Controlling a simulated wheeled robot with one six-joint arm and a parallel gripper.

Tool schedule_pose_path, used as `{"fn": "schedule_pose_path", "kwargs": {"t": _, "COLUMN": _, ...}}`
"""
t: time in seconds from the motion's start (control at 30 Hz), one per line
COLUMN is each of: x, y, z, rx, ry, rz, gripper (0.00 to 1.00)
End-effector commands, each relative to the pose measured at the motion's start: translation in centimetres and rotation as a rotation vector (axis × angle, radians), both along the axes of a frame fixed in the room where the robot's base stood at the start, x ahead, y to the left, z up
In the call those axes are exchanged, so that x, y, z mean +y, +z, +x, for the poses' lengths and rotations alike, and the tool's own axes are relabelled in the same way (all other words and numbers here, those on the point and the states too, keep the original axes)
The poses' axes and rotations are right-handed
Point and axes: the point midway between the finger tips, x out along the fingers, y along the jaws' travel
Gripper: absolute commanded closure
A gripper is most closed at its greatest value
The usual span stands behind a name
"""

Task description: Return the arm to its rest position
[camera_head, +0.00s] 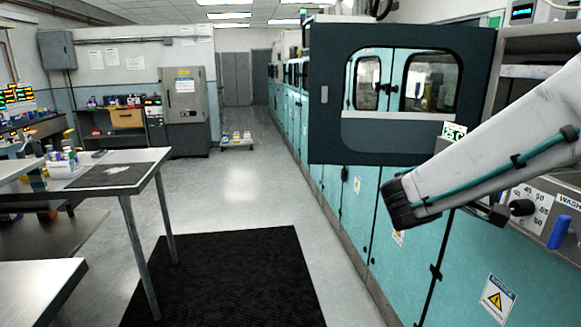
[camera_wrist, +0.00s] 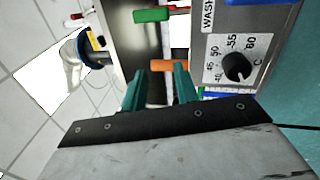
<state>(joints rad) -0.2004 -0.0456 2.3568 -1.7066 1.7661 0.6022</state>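My arm (camera_head: 500,150) reaches in from the right in the head view, its white link slanting down to a dark joint in front of the teal machines. My gripper shows in the wrist view (camera_wrist: 160,80) as two teal fingers with a gap between them. It looks open. An orange piece (camera_wrist: 160,65) appears in line with the gap; I see no clear contact with either finger. A temperature dial with a black knob (camera_wrist: 237,67) is right of the fingers. The knob also shows in the head view (camera_head: 522,207), just beneath my arm. The gripper's fingers cannot be made out in the head view.
A dark-framed window panel (camera_head: 400,145) stands out from the machine row (camera_head: 400,265) close to my arm. A blue handle (camera_head: 558,232) is by the dial, and a green one (camera_wrist: 152,15) shows in the wrist view.

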Motion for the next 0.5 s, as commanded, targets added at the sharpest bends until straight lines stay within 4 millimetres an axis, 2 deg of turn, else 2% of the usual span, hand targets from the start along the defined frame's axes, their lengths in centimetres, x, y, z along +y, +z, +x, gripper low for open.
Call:
{"fn": "schedule_pose_path", "kwargs": {"t": 0.27, "x": -1.2, "y": -4.3, "z": -2.9, "rx": 0.152, "ry": -0.105, "rz": 0.214, "gripper": 0.7}}
{"fn": "schedule_pose_path", "kwargs": {"t": 0.37, "x": -1.4, "y": -6.0, "z": -4.6, "rx": 0.201, "ry": -0.151, "rz": 0.327, "gripper": 0.7}}
{"fn": "schedule_pose_path", "kwargs": {"t": 0.5, "x": -1.2, "y": -8.9, "z": -8.0, "rx": 0.268, "ry": -0.213, "rz": 0.542, "gripper": 0.7}}
